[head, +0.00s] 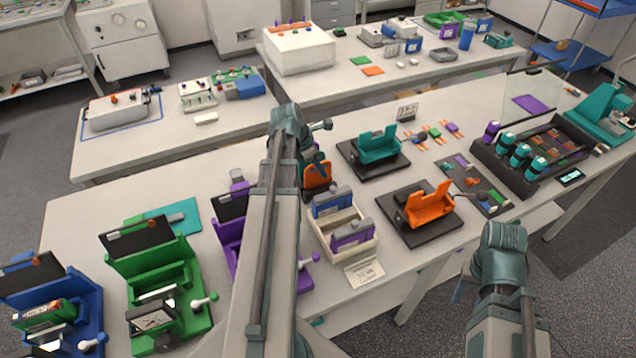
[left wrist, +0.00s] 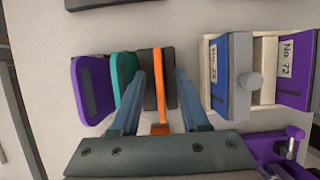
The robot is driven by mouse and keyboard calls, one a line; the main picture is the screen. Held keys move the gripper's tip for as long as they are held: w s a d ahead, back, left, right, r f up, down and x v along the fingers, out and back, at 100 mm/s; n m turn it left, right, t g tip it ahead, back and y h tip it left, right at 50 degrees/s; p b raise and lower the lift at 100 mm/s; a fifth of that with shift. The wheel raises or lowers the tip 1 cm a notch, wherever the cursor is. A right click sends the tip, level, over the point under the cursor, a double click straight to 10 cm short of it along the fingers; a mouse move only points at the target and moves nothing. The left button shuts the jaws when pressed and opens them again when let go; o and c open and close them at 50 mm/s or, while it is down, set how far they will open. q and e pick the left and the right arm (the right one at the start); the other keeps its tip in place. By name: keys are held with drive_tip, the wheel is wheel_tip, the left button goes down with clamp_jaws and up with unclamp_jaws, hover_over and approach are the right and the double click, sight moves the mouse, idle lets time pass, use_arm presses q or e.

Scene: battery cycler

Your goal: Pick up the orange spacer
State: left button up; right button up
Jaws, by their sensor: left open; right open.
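The orange spacer (left wrist: 160,88) is a thin plate standing upright in a dark holder (left wrist: 149,62), with an orange tab at its near end. It also shows in the head view (head: 317,177), partly covered by my left arm. My left gripper (left wrist: 160,74) is open, its two blue fingers on either side of the orange spacer. A gap shows between the spacer and each finger.
A teal piece (left wrist: 124,78) and a purple piece (left wrist: 92,88) stand close left of the left finger. To the right is a cream box (left wrist: 265,68) holding a blue block (left wrist: 232,75) and a purple block (left wrist: 297,70). An orange fixture (head: 430,207) stands further right.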

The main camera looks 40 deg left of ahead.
use_arm(q)
drive_tip(key=b+x, duration=0.1)
drive_tip(key=x, duration=0.1)
drive_tip(key=shift+w+d+f, duration=0.1)
drive_tip(key=shift+f, duration=0.2)
drive_tip(key=shift+r, duration=0.1)
clamp_jaws()
